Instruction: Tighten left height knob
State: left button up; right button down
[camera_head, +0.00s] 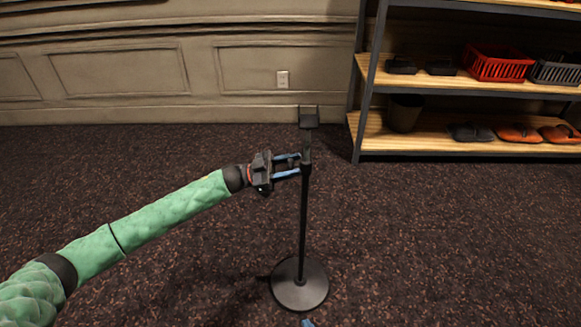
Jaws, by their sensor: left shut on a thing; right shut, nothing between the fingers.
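A black stand (304,220) rises upright from a round base (300,284) on the carpet, with a small dark block-like head (309,117) at its top. My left gripper (298,164) reaches in from the left, its blue fingers at the upper part of the pole, just below the head. It is shut on the height knob at the pole's left side. The knob is mostly hidden between the fingers and its detail is too small to tell. Only a blue tip of my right gripper (307,323) shows at the bottom edge, below the base; it is shut and empty.
A shelf rack (357,135) stands at the back right with a red basket (497,64), a grey basket (556,72), a dark bin (404,113) and several shoes. A panelled wall (230,70) is behind. Carpet (430,240) around the stand is clear.

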jog(key=shift+w+r, duration=0.1)
jog(key=shift+r, duration=0.05)
pick_arm(q)
jog(key=o, duration=1)
pick_arm(e)
jog(key=shift+a, duration=0.1)
pick_arm(q)
jog(key=shift+a, duration=0.1)
jog(key=v, duration=0.7)
jog(key=shift+a+f, duration=0.15)
jog(key=shift+a, duration=0.2)
pick_arm(e)
jog(key=shift+w+r+t, duration=0.25)
jog(key=shift+w+r, duration=0.1)
jog(key=shift+r, duration=0.2)
jog(key=shift+w+r+t, duration=0.25)
jog(key=shift+w+r, duration=0.05)
jog(key=shift+r, duration=0.2)
pick_arm(q)
jog(key=shift+w, duration=0.1)
